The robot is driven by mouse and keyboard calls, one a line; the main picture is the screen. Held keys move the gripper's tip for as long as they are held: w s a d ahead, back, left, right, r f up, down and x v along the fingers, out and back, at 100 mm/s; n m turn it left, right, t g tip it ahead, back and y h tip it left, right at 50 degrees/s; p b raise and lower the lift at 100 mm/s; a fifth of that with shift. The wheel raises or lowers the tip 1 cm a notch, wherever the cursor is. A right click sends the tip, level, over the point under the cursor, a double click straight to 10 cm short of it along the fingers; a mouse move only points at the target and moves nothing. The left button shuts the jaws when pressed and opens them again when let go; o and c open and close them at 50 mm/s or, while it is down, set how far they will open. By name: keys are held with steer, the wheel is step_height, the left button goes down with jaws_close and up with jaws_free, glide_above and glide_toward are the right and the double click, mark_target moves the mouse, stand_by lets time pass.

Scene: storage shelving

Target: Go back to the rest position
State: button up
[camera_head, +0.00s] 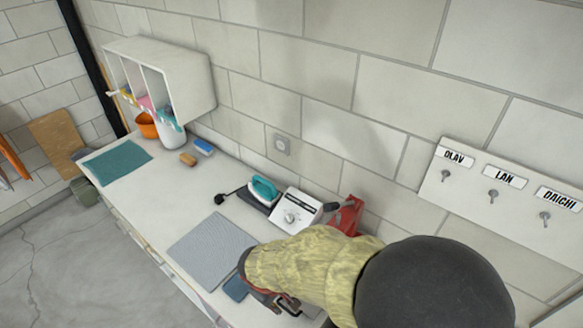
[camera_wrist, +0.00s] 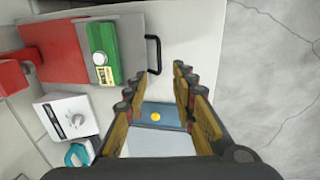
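My gripper (camera_wrist: 158,80) is open in the wrist view, its two fingers spread apart with nothing held between the tips. In that view, a blue flat object with a yellow dot (camera_wrist: 157,115) lies on the counter below, seen between the fingers. In the head view my arm, in a yellowish sleeve, reaches over the right part of the white counter (camera_head: 178,189). It hides most of the gripper there, and a blue object (camera_head: 237,287) shows beside it.
A white box with a dial (camera_head: 291,210), a teal iron (camera_head: 263,189) and a red object (camera_head: 347,214) stand along the wall. A grey mat (camera_head: 212,250) lies in front. A green device (camera_wrist: 103,52) lies near a black handle (camera_wrist: 153,54). A key board (camera_head: 500,195) hangs right.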

steer(key=s+d+r+m+t+b, duration=0.1)
steer(key=s+d+r+m+b, duration=0.1)
steer(key=d, duration=0.6)
steer(key=s+d+r+m+t+b, duration=0.1)
steer(key=s+d+r+m+b, duration=0.2)
steer(key=d+r+m+b, duration=0.2)
steer(key=s+d+r+m+t+y+b, duration=0.1)
steer(key=s+d+r+m+b, duration=0.2)
steer(key=d+r+b, duration=0.3)
steer(key=d+m+b, duration=0.1)
steer(key=d+b, duration=0.2)
steer(key=d, duration=0.3)
steer(key=shift+d+r+t+b, duration=0.2)
steer(key=shift+d+t+b, duration=0.1)
steer(key=shift+t+b, duration=0.1)
